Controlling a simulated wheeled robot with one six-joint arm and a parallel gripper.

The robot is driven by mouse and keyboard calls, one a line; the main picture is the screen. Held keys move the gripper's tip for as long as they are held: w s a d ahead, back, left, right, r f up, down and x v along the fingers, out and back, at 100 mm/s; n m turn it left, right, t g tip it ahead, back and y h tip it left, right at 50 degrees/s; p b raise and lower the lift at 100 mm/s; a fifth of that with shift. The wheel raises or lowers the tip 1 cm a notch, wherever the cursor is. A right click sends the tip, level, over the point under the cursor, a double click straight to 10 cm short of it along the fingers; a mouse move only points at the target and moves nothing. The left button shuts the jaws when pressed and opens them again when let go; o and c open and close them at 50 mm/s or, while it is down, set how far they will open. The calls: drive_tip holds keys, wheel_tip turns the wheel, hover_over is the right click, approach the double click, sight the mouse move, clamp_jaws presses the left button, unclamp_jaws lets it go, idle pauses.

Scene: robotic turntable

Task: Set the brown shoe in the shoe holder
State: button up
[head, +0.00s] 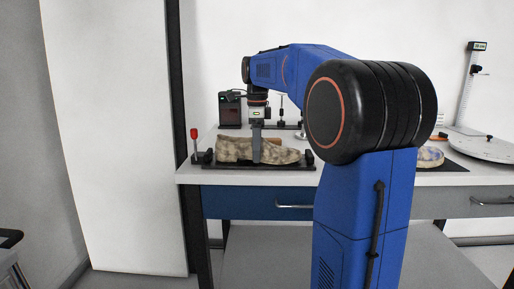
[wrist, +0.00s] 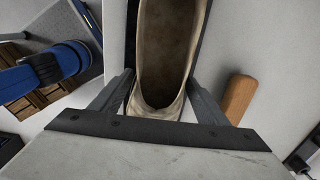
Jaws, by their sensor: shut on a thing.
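The brown shoe (head: 232,149) has a mottled tan and brown surface. It is at the left part of the worktable, level and lengthwise across the head view. My gripper (head: 257,152) points down and is shut on the shoe, with one finger showing across its near side. In the wrist view the shoe's opening (wrist: 168,50) faces up between both fingers (wrist: 160,98). The low black shoe holder (head: 245,167) with end knobs lies directly under the shoe. I cannot tell whether the sole touches it.
A red-topped lever (head: 194,135) stands left of the holder. A brown block (wrist: 238,97) lies beside the shoe. A dark box (head: 230,108) stands behind. At right are a patterned object (head: 430,156) and a white round platform (head: 484,148) by a tall scale post (head: 468,85).

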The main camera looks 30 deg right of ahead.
drive_tip(key=o, duration=1.4)
wheel_tip(320, 180, up, 17)
drive_tip(key=s+a+f+n+t, duration=0.2)
drive_tip(key=s+a+f+n, duration=0.9)
drive_tip(key=s+f+n, duration=0.3)
drive_tip(key=s+a+f+n+t, duration=0.1)
drive_tip(key=s+a+f+n, duration=0.1)
drive_tip(key=s+f+n, duration=0.3)
drive_tip(key=s+a+f+n+t, duration=0.1)
drive_tip(key=s+f+n, duration=0.4)
drive_tip(key=s+f, duration=0.6)
wheel_tip(320, 180, down, 6)
drive_tip(key=shift+a+f+n+t, duration=0.2)
drive_tip(key=shift+a+n+t, duration=0.2)
drive_tip(key=shift+a, duration=0.5)
